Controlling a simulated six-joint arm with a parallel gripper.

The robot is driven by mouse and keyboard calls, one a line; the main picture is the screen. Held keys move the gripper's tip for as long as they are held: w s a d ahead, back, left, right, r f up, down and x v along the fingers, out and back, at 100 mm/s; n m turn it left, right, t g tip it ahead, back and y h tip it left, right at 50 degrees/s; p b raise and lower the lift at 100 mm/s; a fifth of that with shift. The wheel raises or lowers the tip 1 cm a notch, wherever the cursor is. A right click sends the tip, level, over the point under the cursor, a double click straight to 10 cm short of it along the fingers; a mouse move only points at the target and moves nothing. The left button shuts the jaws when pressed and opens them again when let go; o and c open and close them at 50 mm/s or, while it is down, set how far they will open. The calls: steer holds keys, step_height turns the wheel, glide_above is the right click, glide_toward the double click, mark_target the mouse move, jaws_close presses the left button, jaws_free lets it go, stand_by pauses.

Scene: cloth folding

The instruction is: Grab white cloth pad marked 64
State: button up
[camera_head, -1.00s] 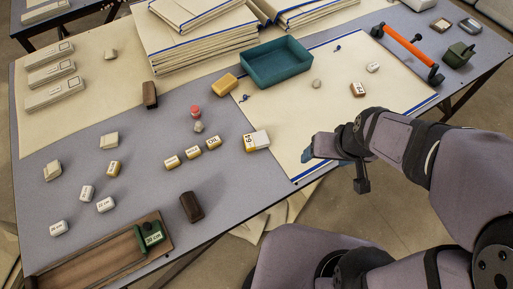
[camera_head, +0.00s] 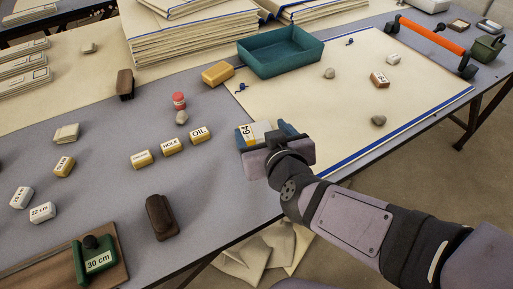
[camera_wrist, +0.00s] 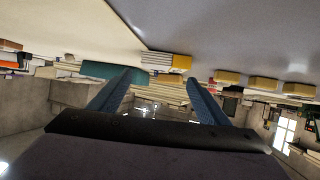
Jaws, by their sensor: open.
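The white cloth pad marked 64 (camera_head: 254,132), with a yellow labelled end, lies near the front edge of the table, beside the cream sheet. My gripper (camera_head: 264,134) is open right at the pad, with one blue finger to each side of it in the head view. In the wrist view the pad (camera_wrist: 163,61) appears just beyond and between the tips of my open gripper (camera_wrist: 163,80). Contact with the fingers cannot be told. My gripper hides the pad's near side in the head view.
Small blocks marked OIL (camera_head: 199,134) and HOLE (camera_head: 171,146) lie to the left. A teal tray (camera_head: 281,52) and a yellow block (camera_head: 217,74) are behind. A dark brown block (camera_head: 161,217) lies front left.

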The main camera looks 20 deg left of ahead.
mark_target(254, 124)
steer(key=shift+s+a+f+t+b, duration=0.1)
steer(key=shift+a+f+t+b, duration=0.2)
steer(key=shift+b, duration=0.2)
steer(key=shift+p, duration=0.3)
steer(key=shift+w, duration=0.3)
steer(key=shift+w+a+f+p, duration=0.25)
steer(key=shift+w+p, duration=0.25)
steer(key=shift+p, duration=0.6)
steer(key=shift+w+a+f+p, duration=0.3)
steer(key=shift+w+f, duration=0.05)
steer(key=shift+w, duration=0.05)
steer(key=shift+x, duration=1)
steer(key=shift+c, duration=0.3)
steer(key=c, duration=0.7)
